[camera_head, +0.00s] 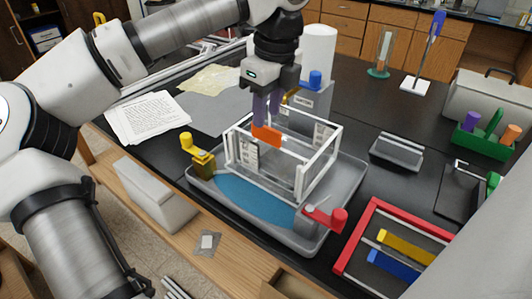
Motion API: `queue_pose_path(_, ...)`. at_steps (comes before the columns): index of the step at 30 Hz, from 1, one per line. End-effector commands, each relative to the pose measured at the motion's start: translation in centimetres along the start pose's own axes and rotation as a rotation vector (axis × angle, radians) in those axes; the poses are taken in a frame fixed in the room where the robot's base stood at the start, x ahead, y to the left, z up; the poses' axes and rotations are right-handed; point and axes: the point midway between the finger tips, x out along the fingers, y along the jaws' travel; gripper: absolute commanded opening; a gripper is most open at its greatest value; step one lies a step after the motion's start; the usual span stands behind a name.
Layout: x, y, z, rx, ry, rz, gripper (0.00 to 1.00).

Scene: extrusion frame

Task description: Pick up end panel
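A clear-sided box frame of pale extrusions (302,181) stands in a grey tray (318,236). Small panels with dark printing show at its left end (246,157) and at its far right (323,134). I cannot tell which part is the end panel. My gripper (266,125) points down over the far left part of the frame, with its purple fingers apart. An orange piece (266,136) shows at the fingertips, by the frame's upper edge. I cannot tell whether the fingers grip it or only overlap it in this view.
Yellow (200,158), red (327,217) and blue-topped (314,86) fixtures stand around the frame. A blue mat (258,202) lies in the tray. Papers (148,117) lie left. A red-edged tray (392,257) and a grey block (397,152) stand right. Bare black tabletop shows behind the block.

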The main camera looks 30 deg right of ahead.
Motion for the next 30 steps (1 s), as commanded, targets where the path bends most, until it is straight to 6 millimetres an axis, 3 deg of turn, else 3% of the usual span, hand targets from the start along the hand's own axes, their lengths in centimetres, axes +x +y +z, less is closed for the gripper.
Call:
queue_pose_path(11,3.2,-0.1,0.0,0.003,0.004,0.001,0.35)
queue_pose_path(19,6.7,-0.4,0.0,0.002,0.003,-0.001,0.35)
queue_pose_path(27,7.2,-0.4,0.0,0.001,0.002,-0.002,0.35)
queue_pose_path(30,7.2,-0.4,0.0,0.001,0.002,-0.002,0.24)
